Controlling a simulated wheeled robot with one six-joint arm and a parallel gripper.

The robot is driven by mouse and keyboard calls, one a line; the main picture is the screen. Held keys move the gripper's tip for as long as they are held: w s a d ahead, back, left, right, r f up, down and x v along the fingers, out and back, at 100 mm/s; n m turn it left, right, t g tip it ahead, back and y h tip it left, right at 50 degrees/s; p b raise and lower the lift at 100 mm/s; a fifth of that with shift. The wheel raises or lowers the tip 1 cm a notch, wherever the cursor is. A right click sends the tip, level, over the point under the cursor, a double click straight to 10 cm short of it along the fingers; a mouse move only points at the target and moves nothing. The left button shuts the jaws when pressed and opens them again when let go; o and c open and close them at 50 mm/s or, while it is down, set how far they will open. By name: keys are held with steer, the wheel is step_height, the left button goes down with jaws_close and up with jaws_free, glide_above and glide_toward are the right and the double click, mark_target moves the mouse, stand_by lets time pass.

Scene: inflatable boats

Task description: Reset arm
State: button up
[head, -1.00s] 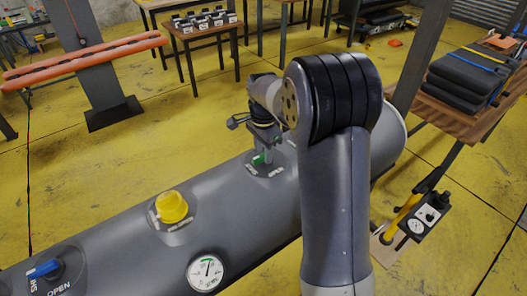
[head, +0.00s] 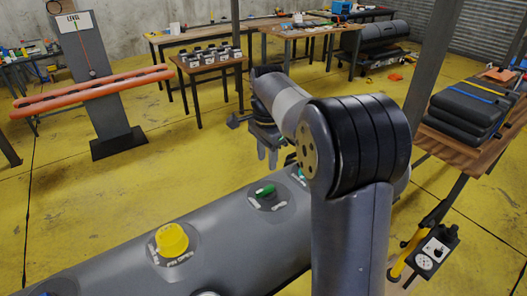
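My gripper (head: 268,152) hangs in the air above and behind the grey inflatable tube (head: 235,240), pointing down. Its two fingers show apart, with nothing seen between them. A green valve handle (head: 264,191) sits on a round patch on the tube, below the gripper and clear of it. A yellow valve cap (head: 171,239) stands on the tube to the left. My arm hides the right part of the tube.
A small table of parts (head: 212,60) is behind. Black folded boats (head: 470,105) lie on a wooden table at right. A gauge box (head: 435,250) is at lower right. Yellow floor lies open between.

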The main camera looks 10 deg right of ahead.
mark_target(267, 188)
step_height(267, 188, down, 11)
steer(key=shift+r+p, duration=0.15)
steer(key=shift+p, duration=0.3)
stand_by(0.5)
